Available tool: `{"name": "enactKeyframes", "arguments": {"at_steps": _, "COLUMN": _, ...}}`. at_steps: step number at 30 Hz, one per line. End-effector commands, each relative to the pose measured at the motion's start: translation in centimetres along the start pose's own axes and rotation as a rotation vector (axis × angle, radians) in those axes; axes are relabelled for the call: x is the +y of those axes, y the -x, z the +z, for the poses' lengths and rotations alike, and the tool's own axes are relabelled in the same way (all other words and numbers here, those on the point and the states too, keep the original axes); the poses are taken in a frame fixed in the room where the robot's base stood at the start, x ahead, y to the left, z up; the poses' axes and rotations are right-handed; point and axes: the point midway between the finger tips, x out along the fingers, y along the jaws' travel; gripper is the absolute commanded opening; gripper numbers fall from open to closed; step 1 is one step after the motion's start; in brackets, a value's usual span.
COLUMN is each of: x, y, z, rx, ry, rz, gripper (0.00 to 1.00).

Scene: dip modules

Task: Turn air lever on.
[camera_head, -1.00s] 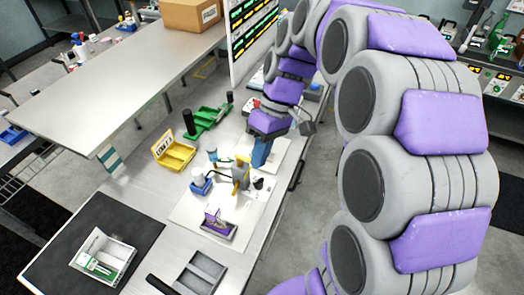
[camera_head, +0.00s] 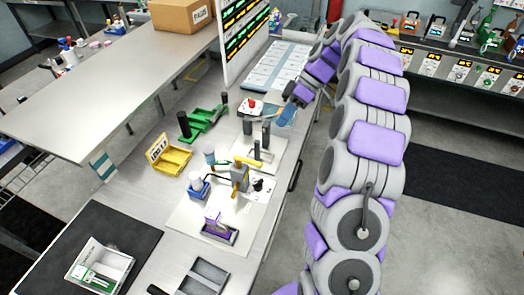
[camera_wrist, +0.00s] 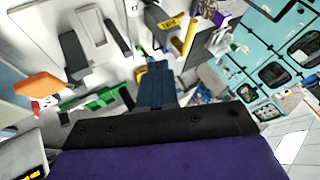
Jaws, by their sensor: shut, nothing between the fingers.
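The likely air lever is a yellow bar (camera_head: 247,160) atop a grey and tan fixture (camera_head: 239,178) on a white plate. A yellow bar also shows in the wrist view (camera_wrist: 190,36), beside a dark block with a yellow label (camera_wrist: 168,22). My gripper (camera_head: 287,115) has blue fingers and is beyond the lever, up and to the right of it in the head view, apart from it. In the wrist view the blue fingers (camera_wrist: 155,83) are together and empty. I cannot tell the lever's on or off position.
A blue holder with a white bottle (camera_head: 198,188), a yellow bin (camera_head: 170,161) and a green tray (camera_head: 206,120) lie to the left.

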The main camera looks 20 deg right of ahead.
Motion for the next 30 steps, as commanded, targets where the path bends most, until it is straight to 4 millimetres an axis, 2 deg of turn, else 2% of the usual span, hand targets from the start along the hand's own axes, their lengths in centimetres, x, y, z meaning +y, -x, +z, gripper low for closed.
{"name": "enactKeyframes", "arguments": {"at_steps": 17, "x": 0.5, "y": -0.4, "z": 0.2, "rx": 0.005, "ry": 0.013, "rz": -0.001, "gripper": 0.00}}
{"name": "enactKeyframes", "arguments": {"at_steps": 23, "x": 0.5, "y": -2.5, "z": 0.3, "rx": 0.005, "ry": 0.012, "rz": -0.005, "gripper": 0.00}}
{"name": "enactKeyframes", "arguments": {"at_steps": 30, "x": 0.5, "y": -6.3, "z": 0.3, "rx": 0.004, "ry": 0.012, "rz": -0.006, "gripper": 0.00}}
